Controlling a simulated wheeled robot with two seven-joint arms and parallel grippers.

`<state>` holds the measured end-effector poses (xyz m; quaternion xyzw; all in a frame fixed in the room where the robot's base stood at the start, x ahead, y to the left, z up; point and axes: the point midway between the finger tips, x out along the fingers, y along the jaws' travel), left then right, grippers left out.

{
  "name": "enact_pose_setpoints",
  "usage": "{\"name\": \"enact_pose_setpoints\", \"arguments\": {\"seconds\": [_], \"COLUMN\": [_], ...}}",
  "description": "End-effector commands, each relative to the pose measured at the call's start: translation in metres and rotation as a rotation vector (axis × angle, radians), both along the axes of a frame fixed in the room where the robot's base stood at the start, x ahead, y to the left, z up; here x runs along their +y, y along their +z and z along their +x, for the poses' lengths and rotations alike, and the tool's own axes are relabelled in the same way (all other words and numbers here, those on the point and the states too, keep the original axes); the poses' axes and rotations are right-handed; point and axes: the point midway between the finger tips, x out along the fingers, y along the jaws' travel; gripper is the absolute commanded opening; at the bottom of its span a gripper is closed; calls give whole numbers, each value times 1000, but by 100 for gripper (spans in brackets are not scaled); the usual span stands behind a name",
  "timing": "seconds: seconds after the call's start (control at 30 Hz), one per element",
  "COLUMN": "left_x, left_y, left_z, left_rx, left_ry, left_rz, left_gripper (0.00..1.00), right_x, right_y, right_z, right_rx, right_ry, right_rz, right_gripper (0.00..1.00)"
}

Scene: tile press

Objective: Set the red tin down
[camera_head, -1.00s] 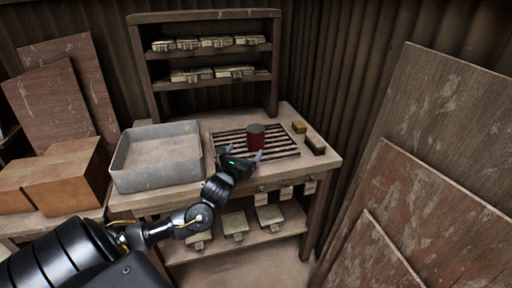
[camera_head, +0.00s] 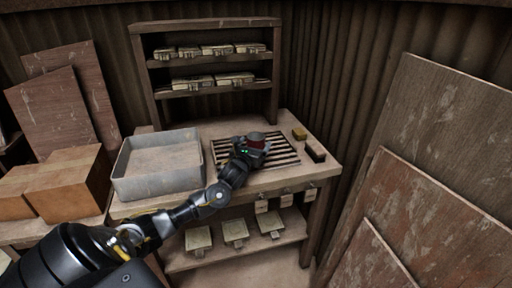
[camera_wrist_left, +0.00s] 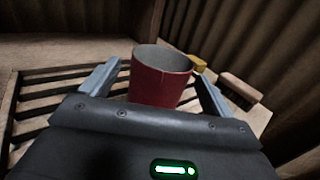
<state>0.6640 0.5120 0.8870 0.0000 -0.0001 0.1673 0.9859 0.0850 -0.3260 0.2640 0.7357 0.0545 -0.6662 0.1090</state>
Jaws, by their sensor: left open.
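The red tin (camera_head: 256,141) stands upright on the slatted rack (camera_head: 285,158) on the workbench. In the left wrist view the tin (camera_wrist_left: 160,78) has an open top and a grey inside. My left gripper (camera_head: 254,147) is open, with one finger on each side of the tin. In the left wrist view its fingers (camera_wrist_left: 156,85) show gaps to the tin's sides. The gripper hides part of the tin in the head view. My right gripper is not in view.
A grey metal tray (camera_head: 158,187) stands left of the rack. A shelf (camera_head: 207,92) rises behind. Boards (camera_head: 440,130) lean at the right.

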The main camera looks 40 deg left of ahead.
Motion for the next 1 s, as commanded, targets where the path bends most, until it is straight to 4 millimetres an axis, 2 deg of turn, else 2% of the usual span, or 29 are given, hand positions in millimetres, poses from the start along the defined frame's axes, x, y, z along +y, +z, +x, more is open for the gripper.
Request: {"name": "enact_pose_setpoints", "arguments": {"seconds": [0.1, 0.33, 0.7, 0.77, 1.0], "left_x": [3, 2, 2, 3, 3], "left_y": [0, -1, -1, 0, 2], "left_z": [7, 8, 7, 7, 7], "left_rx": [1, 1, 1, 0, -1], "left_ry": [1, 0, 0, 0, 0], "left_rz": [-1, 0, 0, 0, 0], "left_gripper": [88, 86, 39, 35, 35], "right_x": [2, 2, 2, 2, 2], "right_y": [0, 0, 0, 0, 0], "right_z": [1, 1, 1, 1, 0], "right_rx": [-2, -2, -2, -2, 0], "right_ry": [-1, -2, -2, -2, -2], "right_rz": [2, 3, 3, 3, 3], "right_gripper": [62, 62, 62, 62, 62]}}
